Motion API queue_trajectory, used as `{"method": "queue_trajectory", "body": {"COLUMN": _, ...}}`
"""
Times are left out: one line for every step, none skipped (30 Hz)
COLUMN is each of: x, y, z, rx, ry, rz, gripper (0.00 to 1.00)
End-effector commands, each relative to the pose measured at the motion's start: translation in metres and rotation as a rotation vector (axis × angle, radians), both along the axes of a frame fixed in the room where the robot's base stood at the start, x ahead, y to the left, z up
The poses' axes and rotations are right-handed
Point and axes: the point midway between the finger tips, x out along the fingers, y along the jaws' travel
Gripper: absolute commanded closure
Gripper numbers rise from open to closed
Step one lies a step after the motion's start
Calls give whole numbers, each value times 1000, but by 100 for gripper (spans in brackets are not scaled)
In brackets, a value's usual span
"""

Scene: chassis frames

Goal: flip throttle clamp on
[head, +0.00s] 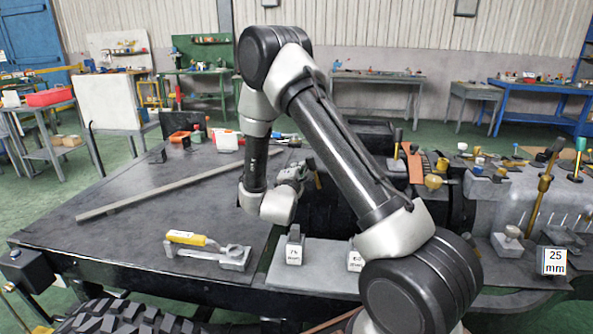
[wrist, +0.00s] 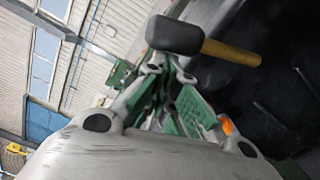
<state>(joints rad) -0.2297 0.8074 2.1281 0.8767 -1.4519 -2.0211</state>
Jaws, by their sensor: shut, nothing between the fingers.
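My gripper (wrist: 165,75) is shut and empty in the wrist view, with green pads on its grey linkage. A lever with a black knob (wrist: 174,35) and a brass-yellow stem (wrist: 232,53) lies just past the fingertips. I cannot tell whether they touch it. In the head view my gripper (head: 302,172) is partly hidden behind my arm, near the left end of the dark machine. Which part is the throttle clamp is not clear. A black-topped yellow lever (head: 397,142) stands on the machine right of my arm.
A long grey bar (head: 165,186) lies on the dark deck at left. A yellow-handled tool (head: 190,238) rests near its front edge. Small labelled blocks (head: 293,247) stand on a grey plate. A tall brass lever (head: 541,195) and a "25 mm" block (head: 552,262) are at right.

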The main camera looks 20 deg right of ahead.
Motion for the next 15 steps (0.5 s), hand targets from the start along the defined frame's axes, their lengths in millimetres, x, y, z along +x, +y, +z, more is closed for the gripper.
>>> {"method": "queue_trajectory", "body": {"x": -1, "y": -2, "z": 2, "rx": 10, "ry": -8, "rz": -2, "gripper": 100}}
{"method": "queue_trajectory", "body": {"x": -1, "y": -2, "z": 2, "rx": 20, "ry": -14, "rz": -2, "gripper": 100}}
{"method": "queue_trajectory", "body": {"x": -2, "y": -4, "z": 4, "rx": 31, "ry": -22, "rz": -2, "gripper": 100}}
{"method": "queue_trajectory", "body": {"x": -3, "y": -5, "z": 4, "rx": 42, "ry": -30, "rz": -3, "gripper": 100}}
{"method": "queue_trajectory", "body": {"x": -4, "y": -6, "z": 5, "rx": 54, "ry": -38, "rz": -3, "gripper": 100}}
{"method": "queue_trajectory", "body": {"x": -5, "y": -8, "z": 7, "rx": 73, "ry": -49, "rz": -3, "gripper": 100}}
{"method": "queue_trajectory", "body": {"x": -6, "y": -9, "z": 8, "rx": 87, "ry": -59, "rz": -3, "gripper": 100}}
{"method": "queue_trajectory", "body": {"x": -7, "y": -11, "z": 9, "rx": 105, "ry": -70, "rz": -3, "gripper": 100}}
{"method": "queue_trajectory", "body": {"x": -9, "y": -13, "z": 11, "rx": 129, "ry": -88, "rz": -3, "gripper": 100}}
{"method": "queue_trajectory", "body": {"x": -10, "y": -15, "z": 13, "rx": 149, "ry": -101, "rz": -3, "gripper": 100}}
{"method": "queue_trajectory", "body": {"x": -11, "y": -17, "z": 14, "rx": 171, "ry": -116, "rz": -2, "gripper": 100}}
{"method": "queue_trajectory", "body": {"x": -13, "y": -20, "z": 16, "rx": 200, "ry": -135, "rz": -2, "gripper": 100}}
{"method": "queue_trajectory", "body": {"x": -15, "y": -23, "z": 17, "rx": 222, "ry": -149, "rz": -3, "gripper": 100}}
{"method": "queue_trajectory", "body": {"x": -17, "y": -25, "z": 19, "rx": 244, "ry": -164, "rz": -3, "gripper": 100}}
{"method": "queue_trajectory", "body": {"x": -19, "y": -28, "z": 20, "rx": 273, "ry": -185, "rz": -4, "gripper": 100}}
